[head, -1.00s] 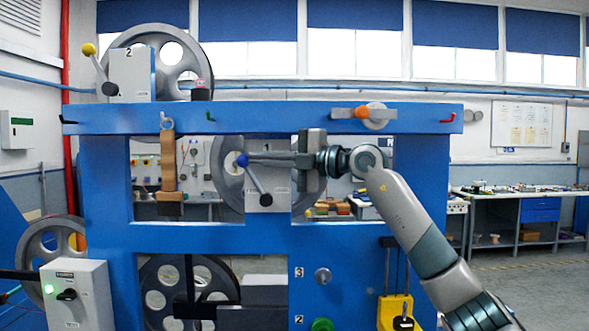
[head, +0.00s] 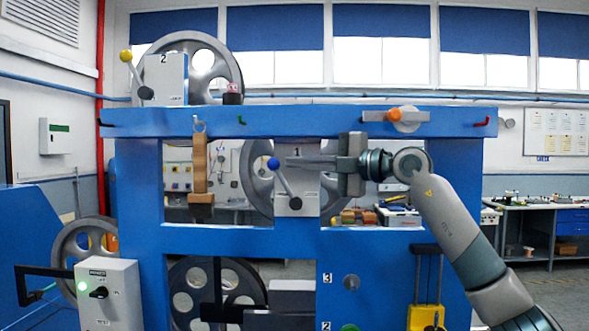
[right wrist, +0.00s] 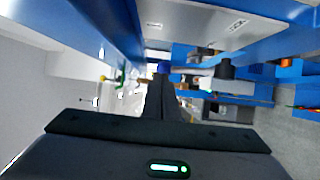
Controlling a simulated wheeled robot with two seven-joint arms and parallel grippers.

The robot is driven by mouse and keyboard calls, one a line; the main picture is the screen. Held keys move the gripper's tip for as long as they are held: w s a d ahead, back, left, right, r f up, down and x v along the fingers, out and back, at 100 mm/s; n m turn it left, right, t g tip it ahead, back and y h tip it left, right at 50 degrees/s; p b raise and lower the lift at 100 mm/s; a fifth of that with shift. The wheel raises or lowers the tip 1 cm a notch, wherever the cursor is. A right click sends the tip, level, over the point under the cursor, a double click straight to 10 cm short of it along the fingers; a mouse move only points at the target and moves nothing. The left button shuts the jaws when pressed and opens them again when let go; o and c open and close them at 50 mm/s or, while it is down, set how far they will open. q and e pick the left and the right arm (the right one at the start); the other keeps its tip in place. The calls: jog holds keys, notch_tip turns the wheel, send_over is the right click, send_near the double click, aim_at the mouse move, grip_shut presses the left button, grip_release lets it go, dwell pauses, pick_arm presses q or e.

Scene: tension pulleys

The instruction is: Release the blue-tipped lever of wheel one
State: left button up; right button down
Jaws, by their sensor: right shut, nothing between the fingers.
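The blue-tipped lever has its blue ball (head: 273,163) at the upper left and slants down right to its pivot on the plate marked 1 (head: 297,206). The wheel one rim (head: 252,190) shows behind that plate. My right gripper (head: 291,161) points left across the top of the plate, shut and empty, with its tips just right of the blue ball. A small gap shows between them in the head view. In the right wrist view the blue ball (right wrist: 163,66) shows just beyond the shut fingers (right wrist: 161,95); contact is unclear there. My left gripper is not in view.
The blue frame (head: 190,240) surrounds the opening. A wooden block (head: 200,165) hangs left of the lever. A yellow-tipped lever (head: 126,56) stands by wheel two, top left. An orange-knobbed handle (head: 394,115) is on the top beam. A control box (head: 107,300) stands lower left.

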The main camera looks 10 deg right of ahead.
pick_arm(q)
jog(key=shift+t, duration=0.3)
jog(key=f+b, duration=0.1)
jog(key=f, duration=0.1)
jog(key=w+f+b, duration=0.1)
jog(key=b, duration=0.1)
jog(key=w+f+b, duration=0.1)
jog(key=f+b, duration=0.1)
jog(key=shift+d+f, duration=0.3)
pick_arm(e)
jog(key=v, duration=1.5)
jog(key=shift+d, duration=0.2)
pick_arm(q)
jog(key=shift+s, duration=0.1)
pick_arm(e)
jog(key=shift+w, duration=0.1)
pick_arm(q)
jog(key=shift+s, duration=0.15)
